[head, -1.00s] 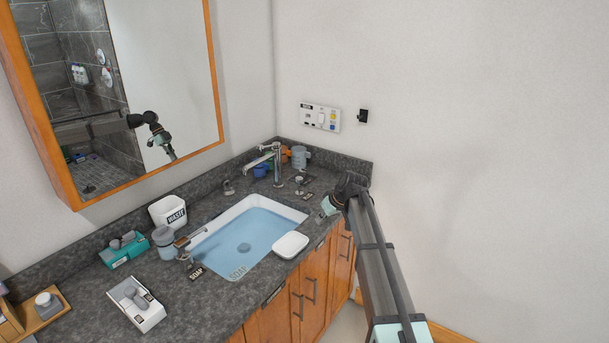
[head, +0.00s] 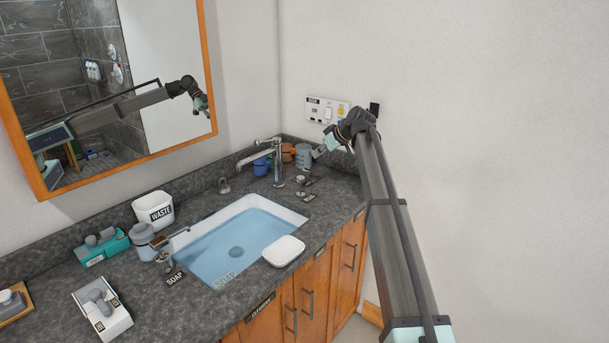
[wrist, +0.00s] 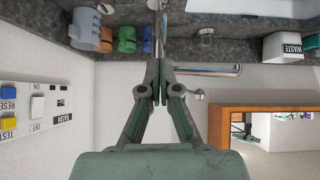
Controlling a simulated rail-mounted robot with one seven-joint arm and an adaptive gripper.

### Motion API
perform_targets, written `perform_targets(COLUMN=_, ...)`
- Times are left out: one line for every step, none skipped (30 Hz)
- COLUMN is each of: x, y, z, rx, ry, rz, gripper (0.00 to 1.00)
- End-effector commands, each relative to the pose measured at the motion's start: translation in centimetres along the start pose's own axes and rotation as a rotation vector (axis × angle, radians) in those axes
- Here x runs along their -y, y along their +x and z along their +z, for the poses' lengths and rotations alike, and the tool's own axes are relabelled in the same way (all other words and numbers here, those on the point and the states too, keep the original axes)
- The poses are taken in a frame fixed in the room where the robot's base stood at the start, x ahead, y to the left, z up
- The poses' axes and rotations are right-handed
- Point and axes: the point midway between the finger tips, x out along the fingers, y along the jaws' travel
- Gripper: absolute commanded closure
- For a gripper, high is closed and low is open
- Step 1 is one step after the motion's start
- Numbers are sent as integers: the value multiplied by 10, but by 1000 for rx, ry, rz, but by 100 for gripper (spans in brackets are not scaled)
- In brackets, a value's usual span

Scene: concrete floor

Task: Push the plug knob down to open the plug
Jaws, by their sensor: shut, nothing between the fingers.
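I cannot tell for sure which fitting is the plug knob. A small metal knob (head: 223,185) stands on the counter left of the faucet (head: 277,165). More small fittings (head: 302,188) with dark labels, too small to read, sit right of the faucet. The basin (head: 300,214) holds blue water, and a round dark plug (head: 236,252) shows at its bottom. My gripper (head: 320,152) is in front of the wall panel, above the counter's back right corner. In the wrist view its fingers (wrist: 158,80) are together and empty, with the faucet beyond them.
A switch panel (head: 327,109) marked BASIN in the wrist view (wrist: 62,108) is on the wall close to my gripper. Several cups (head: 302,155) stand in the back corner. A soap dish (head: 284,250) and waste bin (head: 153,209) flank the basin. The mirror (head: 212,75) hangs at left.

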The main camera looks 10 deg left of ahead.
Motion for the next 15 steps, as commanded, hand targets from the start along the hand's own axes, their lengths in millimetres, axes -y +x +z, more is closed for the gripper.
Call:
perform_targets(x=0, y=0, z=0, rx=0, ry=0, rz=0, gripper=100)
perform_targets(x=0, y=0, z=0, rx=0, ry=1, rz=0, gripper=100)
perform_targets(x=0, y=1, z=0, rx=1, ry=1, rz=0, gripper=100)
perform_targets(x=0, y=1, z=0, rx=1, ry=1, rz=0, gripper=100)
perform_targets(x=0, y=2, z=0, rx=1, ry=1, rz=0, gripper=100)
perform_targets(x=0, y=4, z=0, rx=1, ry=1, rz=0, gripper=100)
perform_targets(x=0, y=6, z=0, rx=1, ry=1, rz=0, gripper=100)
perform_targets(x=0, y=9, z=-1, rx=1, ry=1, rz=0, gripper=100)
perform_targets(x=0, y=13, z=-1, rx=1, ry=1, rz=0, gripper=100)
perform_targets(x=0, y=17, z=-1, rx=1, ry=1, rz=0, gripper=100)
perform_targets(x=0, y=21, z=-1, rx=2, ry=1, rz=-1, gripper=100)
perform_targets(x=0, y=28, z=-1, rx=2, ry=1, rz=-2, gripper=100)
perform_targets(x=0, y=33, z=-2, rx=2, ry=1, rz=-2, gripper=100)
perform_targets(x=0, y=38, z=-2, rx=2, ry=1, rz=-1, gripper=100)
perform_targets(x=-1, y=45, z=-2, rx=2, ry=1, rz=-1, gripper=100)
